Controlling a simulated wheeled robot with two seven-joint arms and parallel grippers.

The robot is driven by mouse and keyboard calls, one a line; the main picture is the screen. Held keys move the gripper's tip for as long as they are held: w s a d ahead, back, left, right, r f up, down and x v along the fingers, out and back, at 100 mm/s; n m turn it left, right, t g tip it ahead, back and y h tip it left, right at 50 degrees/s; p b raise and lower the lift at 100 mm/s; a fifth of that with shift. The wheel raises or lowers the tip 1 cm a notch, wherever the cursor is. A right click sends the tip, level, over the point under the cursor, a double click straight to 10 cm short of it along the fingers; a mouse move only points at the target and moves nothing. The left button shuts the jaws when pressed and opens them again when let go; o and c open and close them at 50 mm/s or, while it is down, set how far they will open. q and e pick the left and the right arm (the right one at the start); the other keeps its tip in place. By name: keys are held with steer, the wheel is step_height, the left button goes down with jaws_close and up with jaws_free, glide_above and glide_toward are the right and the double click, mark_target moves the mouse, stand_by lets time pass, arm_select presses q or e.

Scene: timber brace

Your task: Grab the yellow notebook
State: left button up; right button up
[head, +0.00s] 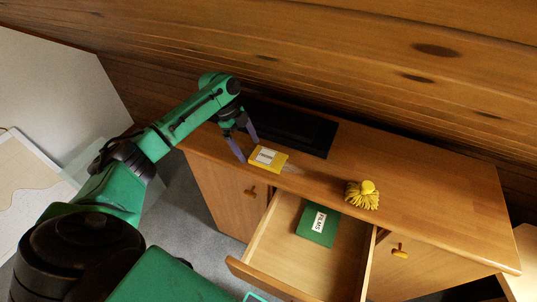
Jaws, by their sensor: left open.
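The yellow notebook (268,159), with a white label, lies flat on top of the wooden cabinet (432,190), near its front edge and left end. My left gripper (249,148) is open above the cabinet top, its fingers pointing down just left of and behind the notebook. One finger overlaps the notebook's left side in the picture, and I cannot tell whether it touches. The notebook is not held. My right gripper is not in the head view.
A black flat panel (300,130) lies behind the notebook. A yellow brush-like object (362,195) sits to the right on the cabinet. An open drawer (280,262) juts out in front, holding a green book (318,225). A plank wall (350,45) stands close behind.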

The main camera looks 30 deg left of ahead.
mark_target(263, 155)
arm_select(q)
steer(key=d+p, duration=0.1)
steer(key=d, duration=0.1)
steer(key=w+d+p, duration=0.1)
steer(key=d, duration=0.1)
steer(key=shift+d+f, duration=0.2)
steer(key=shift+d, duration=0.1)
steer(key=shift+s+d+f, duration=0.1)
steer(key=shift+f, duration=0.25)
steer(key=shift+s+f, duration=0.1)
steer(key=c, duration=1.1)
steer(key=shift+c, duration=0.2)
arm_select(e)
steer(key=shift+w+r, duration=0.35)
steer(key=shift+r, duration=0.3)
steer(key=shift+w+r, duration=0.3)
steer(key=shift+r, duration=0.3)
